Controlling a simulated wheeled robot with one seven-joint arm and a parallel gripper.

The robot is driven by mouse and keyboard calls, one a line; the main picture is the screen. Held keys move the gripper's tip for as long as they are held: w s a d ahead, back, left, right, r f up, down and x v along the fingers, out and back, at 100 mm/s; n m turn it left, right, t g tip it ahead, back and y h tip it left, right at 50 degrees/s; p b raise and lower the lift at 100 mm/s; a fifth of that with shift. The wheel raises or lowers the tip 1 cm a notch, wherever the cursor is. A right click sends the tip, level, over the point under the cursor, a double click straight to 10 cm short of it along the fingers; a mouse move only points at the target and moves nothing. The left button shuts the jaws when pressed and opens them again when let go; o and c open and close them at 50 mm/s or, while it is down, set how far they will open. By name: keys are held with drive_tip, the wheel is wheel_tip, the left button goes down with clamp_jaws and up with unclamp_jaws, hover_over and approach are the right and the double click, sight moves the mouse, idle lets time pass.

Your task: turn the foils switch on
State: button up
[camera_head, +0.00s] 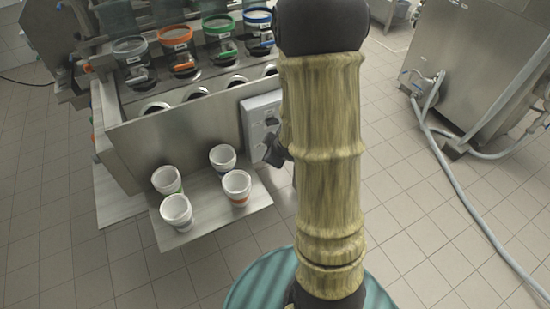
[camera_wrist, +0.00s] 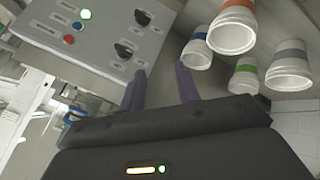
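The grey control panel (camera_wrist: 92,38) fills the upper left of the wrist view. It carries two black rotary switches, an upper one (camera_wrist: 142,17) and a lower one (camera_wrist: 124,50), plus small blue and red buttons and a lit green one. Their labels are too small to read, so I cannot tell which is the foils switch. My gripper (camera_wrist: 160,86) is open and empty, its two dark fingers apart. The left finger is close to the lower switch in the picture; I cannot tell whether they touch. In the head view the panel (camera_head: 254,112) is partly hidden by my arm.
Several striped cups, such as the orange-banded cup (camera_head: 237,186), stand on a metal shelf (camera_head: 208,226) below the panel, right of my fingers in the wrist view. Coloured containers (camera_head: 175,40) sit on the machine. Hoses (camera_head: 452,185) cross the tiled floor at right.

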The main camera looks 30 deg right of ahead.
drive_tip(key=s+d+f+n+t+b, duration=0.1)
drive_tip(key=d+f+n+t+b, duration=0.3)
drive_tip(key=f+b, duration=0.4)
drive_tip(key=s+d+f+n+t+y+b, duration=0.1)
drive_tip(key=d+f+n+t+b, duration=0.3)
drive_tip(key=f+b, duration=0.4)
wheel_tip(320, 180, down, 4)
drive_tip(key=shift+d+f+n+t, duration=0.1)
drive_tip(key=shift+d+n+t, duration=0.05)
drive_tip(key=shift+n+t, duration=0.8)
drive_tip(key=shift+f+b, duration=0.1)
drive_tip(key=shift+b, duration=0.3)
drive_tip(key=w+b, duration=0.2)
drive_tip(key=b, duration=0.5)
drive_tip(key=shift+w+f, duration=0.15)
drive_tip(key=shift+w, duration=0.15)
drive_tip(key=shift+w+b, duration=0.1)
drive_tip(key=shift+b, duration=0.5)
drive_tip(key=w, duration=1.4)
drive_tip(key=shift+w+a+r, duration=0.25)
drive_tip(key=shift+a, duration=0.05)
